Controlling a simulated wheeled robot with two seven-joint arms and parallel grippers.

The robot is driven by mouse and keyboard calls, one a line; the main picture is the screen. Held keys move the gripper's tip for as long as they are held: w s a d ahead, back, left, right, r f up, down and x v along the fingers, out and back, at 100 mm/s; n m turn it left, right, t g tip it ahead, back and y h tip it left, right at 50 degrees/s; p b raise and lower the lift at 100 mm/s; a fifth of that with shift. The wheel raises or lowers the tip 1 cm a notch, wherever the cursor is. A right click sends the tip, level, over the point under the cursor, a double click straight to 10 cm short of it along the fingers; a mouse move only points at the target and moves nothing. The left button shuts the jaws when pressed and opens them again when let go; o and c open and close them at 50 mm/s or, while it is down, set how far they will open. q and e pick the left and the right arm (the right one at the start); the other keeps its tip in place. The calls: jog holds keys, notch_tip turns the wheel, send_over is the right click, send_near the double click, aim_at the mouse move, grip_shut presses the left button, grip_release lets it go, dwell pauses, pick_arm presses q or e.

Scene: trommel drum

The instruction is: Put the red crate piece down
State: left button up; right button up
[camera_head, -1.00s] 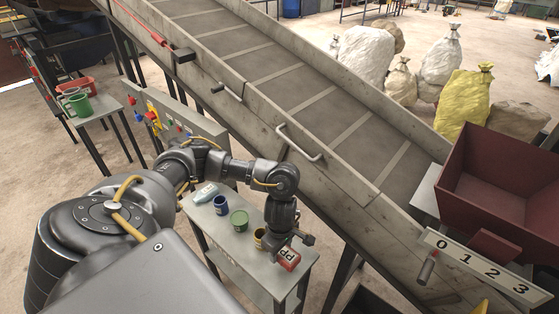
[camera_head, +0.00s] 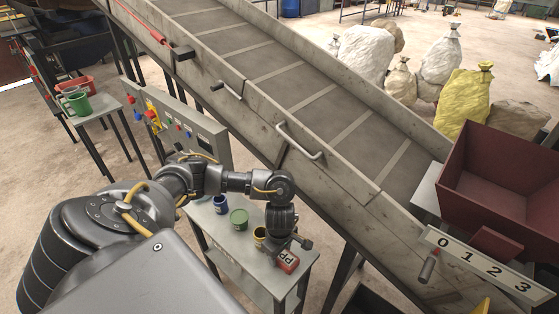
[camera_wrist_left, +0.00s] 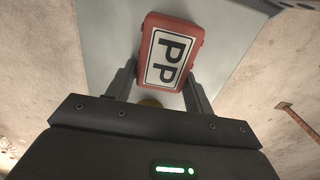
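The red crate piece (camera_head: 287,261), with a white label reading "PP", is at the right end of the small grey table (camera_head: 237,262). In the left wrist view the red crate piece (camera_wrist_left: 172,52) lies between the two fingers, which press close along its sides. My left gripper (camera_head: 289,246) points down at the table and appears shut on the piece. It also shows in the left wrist view (camera_wrist_left: 160,72). Whether the piece's underside touches the tabletop is hard to tell. My right gripper is not in view.
The conveyor (camera_head: 300,150) rises behind. A dark red bin (camera_head: 500,190) and a numbered 0–3 board (camera_head: 480,268) are at the right.

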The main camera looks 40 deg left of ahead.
pick_arm(q)
jog(key=o, duration=0.3)
jog(key=shift+o, duration=0.2)
jog(key=shift+r, duration=0.1)
jog(key=shift+r+p, duration=0.25)
jog(key=shift+p, duration=0.05)
notch_tip(320, 180, up, 12)
jog(key=p, duration=0.1)
jog(key=shift+f, duration=0.15)
dwell(0.3)
